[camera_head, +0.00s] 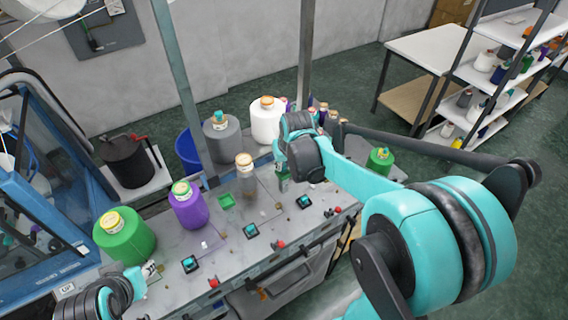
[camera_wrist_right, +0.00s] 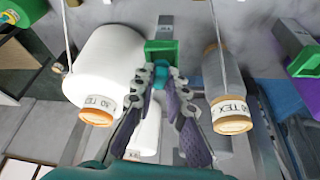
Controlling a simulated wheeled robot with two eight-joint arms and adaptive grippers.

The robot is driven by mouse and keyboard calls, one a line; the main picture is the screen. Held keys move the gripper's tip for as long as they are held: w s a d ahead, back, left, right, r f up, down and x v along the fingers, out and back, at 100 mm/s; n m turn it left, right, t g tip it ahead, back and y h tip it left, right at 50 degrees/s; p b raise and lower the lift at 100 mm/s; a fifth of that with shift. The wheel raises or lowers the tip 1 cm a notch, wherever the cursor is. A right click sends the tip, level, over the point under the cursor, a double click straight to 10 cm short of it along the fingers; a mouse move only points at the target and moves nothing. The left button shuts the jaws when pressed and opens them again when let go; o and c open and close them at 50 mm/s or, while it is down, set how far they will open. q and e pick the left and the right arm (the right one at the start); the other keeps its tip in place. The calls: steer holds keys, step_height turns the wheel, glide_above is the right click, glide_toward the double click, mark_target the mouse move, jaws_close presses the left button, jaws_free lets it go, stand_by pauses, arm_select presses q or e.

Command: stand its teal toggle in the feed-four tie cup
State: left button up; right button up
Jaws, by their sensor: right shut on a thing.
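My right gripper (camera_wrist_right: 158,88) is shut on a small teal toggle (camera_wrist_right: 160,74), gripped between its fingertips. In the wrist view the toggle is right at a green cup (camera_wrist_right: 160,48); I cannot tell whether it is inside or just in front of it. In the head view my right gripper (camera_head: 284,176) is low over the table's far right part, and the toggle is hard to make out. Another square green cup (camera_head: 227,201) lies between the purple and grey cones. My left gripper (camera_head: 150,268) is at the lower left, its fingers too small to judge.
Black holders with teal tops (camera_head: 190,264) stand along the table's front. In the wrist view a white cone (camera_wrist_right: 108,62) and grey cone (camera_wrist_right: 224,82) flank my fingers.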

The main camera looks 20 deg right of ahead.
steer(key=shift+f+b, duration=0.45)
steer(key=shift+f, duration=0.2)
steer(key=shift+s+f, duration=0.1)
steer(key=shift+s, duration=0.05)
steer(key=o, duration=0.8)
steer(key=shift+a, duration=0.1)
steer(key=shift+c, duration=0.2)
steer(key=shift+f, duration=0.1)
steer(key=shift+r, duration=0.2)
steer(key=shift+r, duration=0.3)
steer(key=v, duration=1.1)
